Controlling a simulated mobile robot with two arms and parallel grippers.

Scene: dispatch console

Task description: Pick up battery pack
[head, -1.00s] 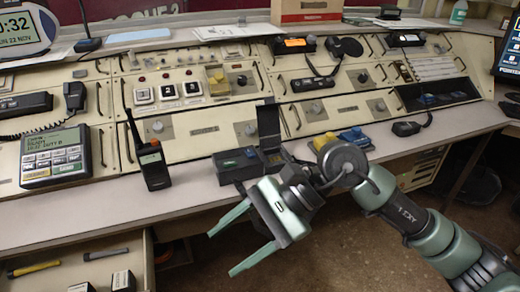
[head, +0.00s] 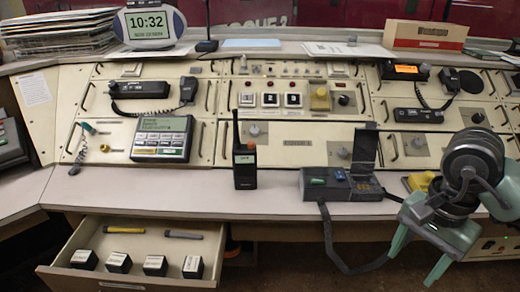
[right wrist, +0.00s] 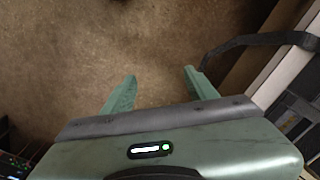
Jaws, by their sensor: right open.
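Several small dark blocks with white labelled tops lie in a row in the open drawer (head: 75,238) at lower left in the head view. The rightmost block (head: 193,267) stands a little apart from the others. I cannot tell for sure which object is the battery pack. My right gripper (head: 415,262) is at the lower right, in front of the desk edge and far to the right of the drawer. Its fingers are apart and empty, also in the right wrist view (right wrist: 160,76), with brown floor beyond them. My left gripper is out of view.
A yellow stick (head: 126,230) and a dark stick (head: 183,234) lie behind the blocks. A handheld radio (head: 245,168) stands upright on the desk. A dark open-lidded case (head: 340,187) with a hanging strap (head: 328,235) sits near my right gripper.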

